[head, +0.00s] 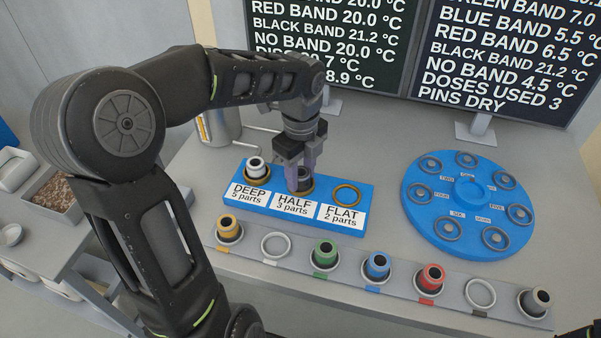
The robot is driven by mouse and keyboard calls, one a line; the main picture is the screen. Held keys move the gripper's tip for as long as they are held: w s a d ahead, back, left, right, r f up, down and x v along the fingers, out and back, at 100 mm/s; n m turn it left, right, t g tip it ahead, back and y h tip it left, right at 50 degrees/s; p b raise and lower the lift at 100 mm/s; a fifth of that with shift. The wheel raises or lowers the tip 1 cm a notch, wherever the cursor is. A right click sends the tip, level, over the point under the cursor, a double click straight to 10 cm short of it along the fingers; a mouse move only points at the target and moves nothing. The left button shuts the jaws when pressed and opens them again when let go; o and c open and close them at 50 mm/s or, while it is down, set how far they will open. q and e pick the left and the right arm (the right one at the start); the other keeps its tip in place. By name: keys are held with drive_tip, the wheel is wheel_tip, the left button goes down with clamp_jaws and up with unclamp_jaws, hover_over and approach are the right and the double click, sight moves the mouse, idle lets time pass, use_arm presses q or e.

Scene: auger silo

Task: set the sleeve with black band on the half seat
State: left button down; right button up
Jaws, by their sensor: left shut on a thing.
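My left gripper (304,168) points down over the blue seat block and is shut on a dark sleeve, the sleeve with black band (305,181). The sleeve is at the half seat (302,191), the middle ring of the block, labelled HALF, 3 parts. The fingers hide part of the sleeve, and I cannot tell whether it is fully down in the ring. A dark part of my right arm shows at the bottom right corner; its gripper is out of view.
The deep seat (256,179) holds a pale-topped sleeve; the flat seat (347,195) is empty. A front rail (383,288) holds several banded sleeves and two empty rings. A round blue plate (470,190) with several ringed places lies right. Two text screens (330,45) stand behind.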

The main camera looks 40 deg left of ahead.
sight(301, 172)
use_arm(q)
drive_tip(key=shift+s+d+f, duration=0.1)
drive_tip(key=shift+s+f, duration=0.15)
drive_tip(key=shift+f, duration=0.35)
drive_tip(key=c, duration=0.9)
unclamp_jaws()
drive_tip(key=shift+f, duration=0.15)
drive_tip(key=shift+w+r, duration=0.1)
drive_tip(key=shift+r, duration=0.65)
wheel_tip(301, 172, up, 9)
drive_tip(key=shift+w+p, duration=0.15)
drive_tip(key=shift+p, duration=0.25)
drive_tip(key=shift+r+p, duration=0.7)
drive_tip(key=shift+r, duration=0.9)
